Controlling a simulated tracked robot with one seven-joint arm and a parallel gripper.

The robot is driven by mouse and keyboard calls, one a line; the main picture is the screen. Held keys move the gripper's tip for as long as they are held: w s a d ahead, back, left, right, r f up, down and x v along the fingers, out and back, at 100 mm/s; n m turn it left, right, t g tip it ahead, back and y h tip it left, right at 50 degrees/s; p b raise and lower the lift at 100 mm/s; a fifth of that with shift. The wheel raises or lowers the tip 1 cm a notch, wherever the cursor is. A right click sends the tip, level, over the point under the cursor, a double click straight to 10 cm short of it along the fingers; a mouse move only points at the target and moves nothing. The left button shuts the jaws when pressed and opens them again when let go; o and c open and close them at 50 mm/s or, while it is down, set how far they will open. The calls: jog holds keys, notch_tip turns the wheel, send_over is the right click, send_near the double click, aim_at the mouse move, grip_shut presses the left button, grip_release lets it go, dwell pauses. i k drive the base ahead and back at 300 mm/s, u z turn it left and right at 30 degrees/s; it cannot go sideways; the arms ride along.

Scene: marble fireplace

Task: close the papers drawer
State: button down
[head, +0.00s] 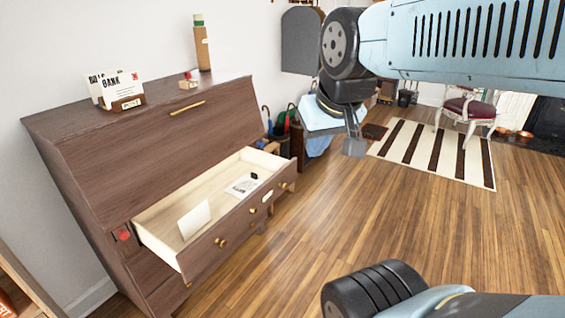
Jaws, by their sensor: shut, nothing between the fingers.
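The papers drawer (232,234) is pulled out of the dark wooden bureau (145,165) at the left. A white card (194,219) stands in its near end and a printed paper (243,186) lies farther back with a small black item on it. The drawer front has small brass knobs. My gripper (354,147) hangs from my blue arm at the upper middle. It is shut and empty, up and to the right of the drawer, apart from it in the picture.
Letters in a holder (118,93), a tall cylinder (202,45) and a small item stand on the bureau. An umbrella stand (281,145) and a table with blue cloth (318,118) are behind. A striped rug (435,151) and chair (468,108) lie beyond clear wooden floor.

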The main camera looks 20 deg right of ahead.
aim_at(157, 227)
jog(key=u, duration=0.1)
jog(key=i, duration=1)
jog(key=z, duration=0.1)
